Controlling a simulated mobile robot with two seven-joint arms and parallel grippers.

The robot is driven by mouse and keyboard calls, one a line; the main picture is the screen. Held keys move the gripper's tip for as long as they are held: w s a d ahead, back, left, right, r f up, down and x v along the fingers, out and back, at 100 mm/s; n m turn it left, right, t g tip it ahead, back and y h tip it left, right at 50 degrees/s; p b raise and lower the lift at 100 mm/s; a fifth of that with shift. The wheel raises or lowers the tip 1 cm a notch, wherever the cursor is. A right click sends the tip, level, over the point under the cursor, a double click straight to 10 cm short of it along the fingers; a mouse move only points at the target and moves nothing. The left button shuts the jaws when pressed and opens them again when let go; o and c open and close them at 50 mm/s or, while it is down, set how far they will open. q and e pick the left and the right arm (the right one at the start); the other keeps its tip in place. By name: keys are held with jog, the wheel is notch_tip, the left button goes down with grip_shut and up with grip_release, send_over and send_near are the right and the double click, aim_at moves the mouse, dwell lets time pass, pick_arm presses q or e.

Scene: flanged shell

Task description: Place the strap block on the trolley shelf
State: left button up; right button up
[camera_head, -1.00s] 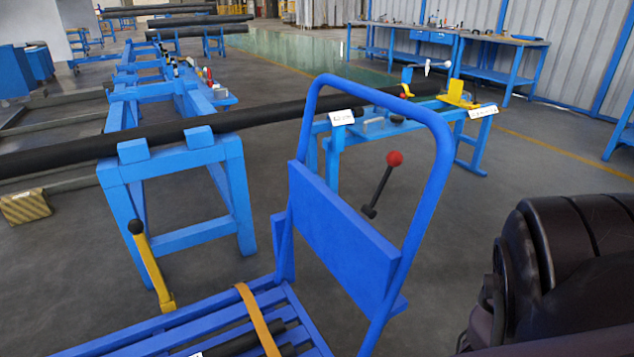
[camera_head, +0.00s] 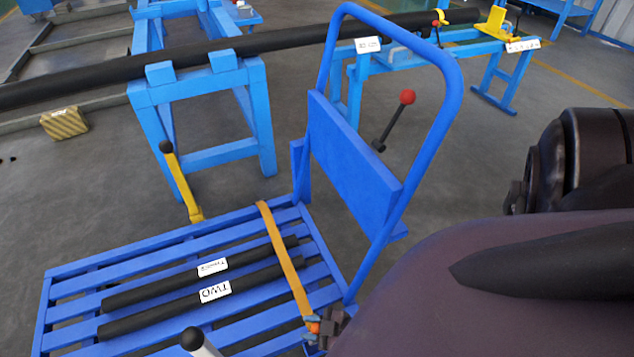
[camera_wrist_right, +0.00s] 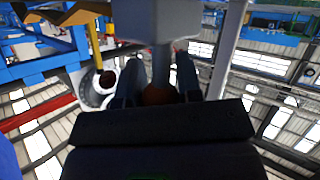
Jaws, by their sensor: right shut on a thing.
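The blue trolley shelf (camera_head: 75,262) is a slatted deck at the lower left of the head view. A yellow-orange strap (camera_head: 283,255) crosses it, over two black rods (camera_head: 205,287). My right gripper (camera_head: 322,327) is at the shelf's near right edge, at the strap's near end. It is shut on a small orange-and-blue piece (camera_head: 312,326), apparently the strap block, mostly hidden by my arm. Whether the block touches the shelf I cannot tell. My left gripper is not in view.
The trolley's blue handle frame (camera_head: 455,85) and panel (camera_head: 350,175) rise beside my right arm. Levers stand near the shelf: yellow (camera_head: 182,185), red-knobbed (camera_head: 395,120) and white with a black knob (camera_head: 200,345). A long black bar (camera_head: 290,40) lies on blue stands behind.

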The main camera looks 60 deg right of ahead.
jog(key=shift+r, duration=0.6)
